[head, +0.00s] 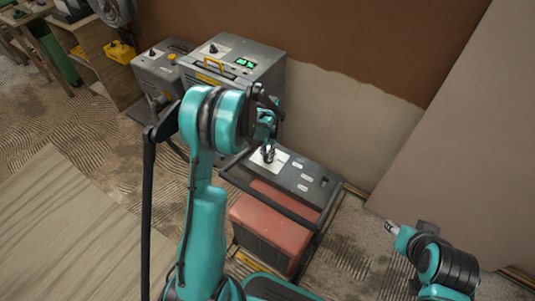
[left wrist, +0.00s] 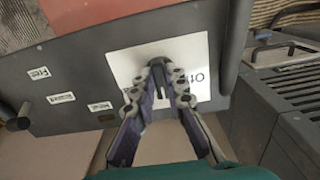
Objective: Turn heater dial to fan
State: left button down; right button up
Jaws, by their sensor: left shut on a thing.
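The heater (head: 262,225) has a red body in a dark frame, with a grey control panel (head: 310,180) on top. A white plate (left wrist: 125,62) on the panel carries the dark dial (left wrist: 158,68). Lettering shows at the plate's edge, partly hidden by my fingers and too blurred to read surely. My left gripper (head: 268,154) reaches down over the plate. In the left wrist view its fingers (left wrist: 160,78) are closed on the dial and hide much of it. The end of my right arm (head: 392,228) shows at the lower right, away from the heater; its finger state is unclear.
Grey machines (head: 248,72) stand behind the heater. A large leaning board (head: 460,130) is at the right. A wooden sheet (head: 75,225) lies on the left floor. The heater's dark tube frame (head: 235,183) runs close around the panel. Small white labels (left wrist: 61,97) sit on the panel.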

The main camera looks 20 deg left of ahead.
pick_arm(q)
jog(key=c, duration=1.5)
grip_release()
jog(key=shift+c, duration=0.2)
notch_tip(320, 180, up, 12)
jog(key=s+d+r+t, duration=0.3)
jog(key=s+d+r, duration=0.2)
jog(key=s+r, duration=0.45)
jog(key=s+d+f+n+t, duration=0.1)
jog(key=s+d+t, duration=0.3)
jog(key=s, duration=0.7)
jog(key=shift+s+d+n, duration=0.2)
jog(key=shift+d+n, duration=0.1)
jog(key=shift+d, duration=0.05)
